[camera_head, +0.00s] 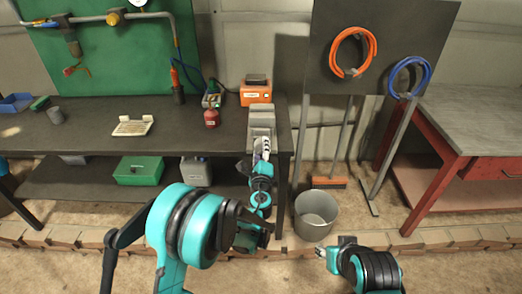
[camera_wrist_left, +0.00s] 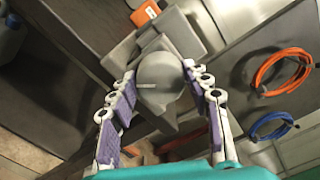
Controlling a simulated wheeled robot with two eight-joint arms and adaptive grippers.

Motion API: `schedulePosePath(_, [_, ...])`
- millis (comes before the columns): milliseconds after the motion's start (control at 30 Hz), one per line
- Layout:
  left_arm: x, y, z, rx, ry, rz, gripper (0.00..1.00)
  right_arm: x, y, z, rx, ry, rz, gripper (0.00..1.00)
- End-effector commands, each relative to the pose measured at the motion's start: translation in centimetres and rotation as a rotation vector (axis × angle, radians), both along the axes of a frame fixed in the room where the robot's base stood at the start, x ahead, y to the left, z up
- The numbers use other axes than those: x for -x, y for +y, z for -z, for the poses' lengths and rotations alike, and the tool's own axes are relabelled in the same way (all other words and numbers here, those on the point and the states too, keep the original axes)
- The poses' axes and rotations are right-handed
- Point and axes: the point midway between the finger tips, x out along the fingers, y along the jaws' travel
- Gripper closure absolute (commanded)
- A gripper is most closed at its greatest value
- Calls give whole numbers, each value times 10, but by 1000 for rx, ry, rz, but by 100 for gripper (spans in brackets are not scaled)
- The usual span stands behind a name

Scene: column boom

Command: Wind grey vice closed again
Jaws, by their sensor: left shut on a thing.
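The grey vice (camera_head: 261,118) stands at the right front end of the dark workbench; in the left wrist view its grey body (camera_wrist_left: 182,32) fills the top middle. A round grey knob with a pale line (camera_wrist_left: 160,85) faces the left wrist camera on the vice's front. My left gripper (camera_head: 263,148) is at the vice's front, shut on this knob, with a finger on each side in the wrist view. The gap between the vice's jaws cannot be made out. My right gripper (camera_head: 323,253) is low at the right, away from the vice; its opening is too small to judge.
An orange box (camera_head: 256,93) and a red canister (camera_head: 211,118) stand on the dark workbench (camera_head: 85,143) near the vice. A metal bucket (camera_head: 316,212) is on the floor right of the bench. A red-framed table (camera_head: 465,115) stands at the right.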

Motion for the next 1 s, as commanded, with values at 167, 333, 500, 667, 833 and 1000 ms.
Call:
schedulePosePath(167, [0, -1, 0, -165, 0, 1, 81, 0, 0, 0, 0, 0, 0, 60])
schedulePosePath(333, [0, -1, -1, -326, 1, 1, 81, 0, 0, 0, 0, 0, 0, 60])
schedulePosePath(500, [0, -2, -1, -487, 1, 1, 81, 0, 0, 0, 0, 0, 0, 60])
schedulePosePath(667, [0, -2, -1, -639, 0, 1, 81, 0, 0, 0, 0, 0, 0, 60])
schedulePosePath(833, [0, -2, -1, -800, 0, 1, 81, 0, 0, 0, 0, 0, 0, 60])
schedulePosePath(1000, [0, -3, -1, -962, 0, 1, 81, 0, 0, 0, 0, 0, 0, 60])
